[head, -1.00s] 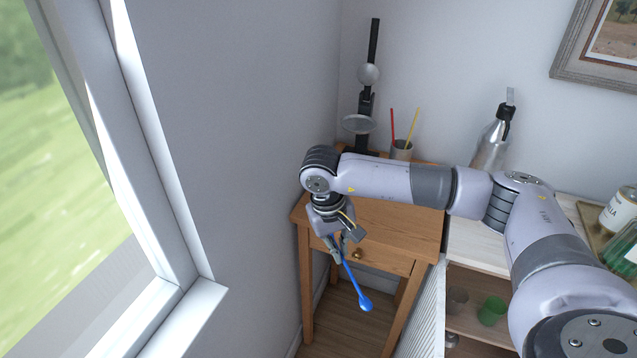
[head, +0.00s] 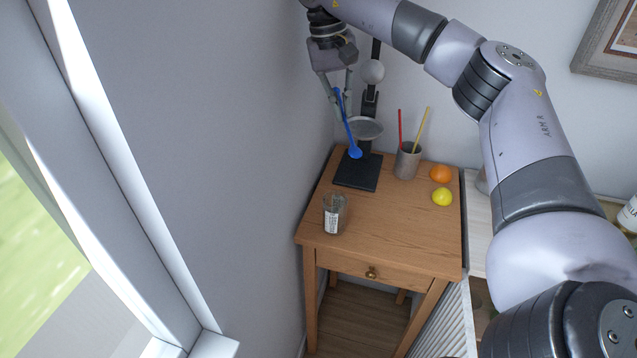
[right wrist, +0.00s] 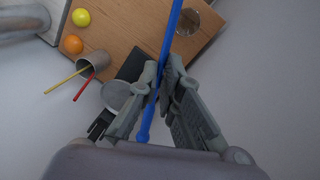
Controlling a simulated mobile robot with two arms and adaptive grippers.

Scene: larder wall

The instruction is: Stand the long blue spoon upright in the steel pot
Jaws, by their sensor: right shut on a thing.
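The long blue spoon (head: 348,128) is in my right gripper (head: 339,92), which is shut on its upper part. The spoon hangs bowl down, slightly tilted, in front of the black stand at the table's back left. In the right wrist view the spoon (right wrist: 171,40) runs between the fingertips of the right gripper (right wrist: 162,82). The steel pot (head: 408,162) stands on the wooden table to the right of the spoon, with a red stick and a yellow stick in it. It also shows in the right wrist view (right wrist: 93,63). My left gripper is not in view.
The black stand (head: 357,172) with a round pan (head: 366,129) is close behind the spoon. An orange (head: 440,174) and a lemon (head: 442,197) lie right of the pot. A labelled glass jar (head: 334,214) stands at front left. The table's middle (head: 395,215) is clear.

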